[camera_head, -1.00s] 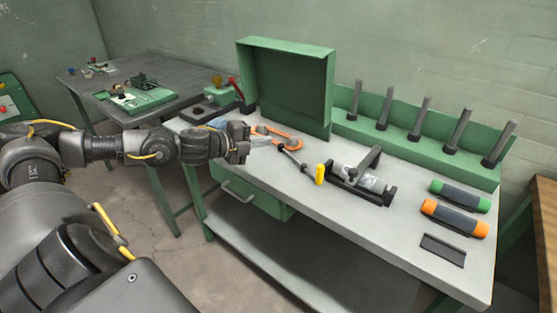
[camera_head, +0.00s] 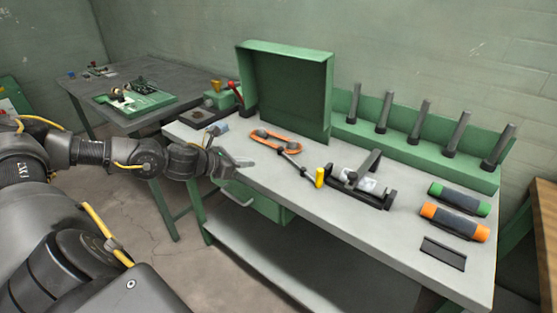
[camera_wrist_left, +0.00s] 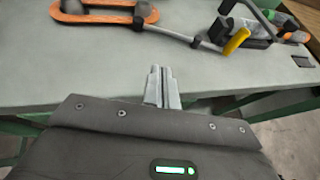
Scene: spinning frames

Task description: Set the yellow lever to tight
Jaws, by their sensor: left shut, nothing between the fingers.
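The yellow lever (camera_head: 319,177) stands at the front left end of a dark metal device (camera_head: 361,189) on the grey workbench. In the left wrist view the yellow lever (camera_wrist_left: 236,42) is at the upper right, tilted. My left gripper (camera_head: 248,164) is at the bench's front left, well to the left of the lever and apart from it. Its fingers are closed together and empty, as the left wrist view shows (camera_wrist_left: 162,82). A rod with dark ends (camera_head: 293,162) runs from an orange loop (camera_head: 275,139) toward the lever. My right gripper is not in view.
The workbench (camera_head: 400,232) holds a green box (camera_head: 285,90), a green rack of upright pegs (camera_head: 420,142), and green (camera_head: 460,197) and orange (camera_head: 454,221) rolls at right. A small red-handled part (camera_head: 235,92) stands at back left. Bench space before the orange loop is clear.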

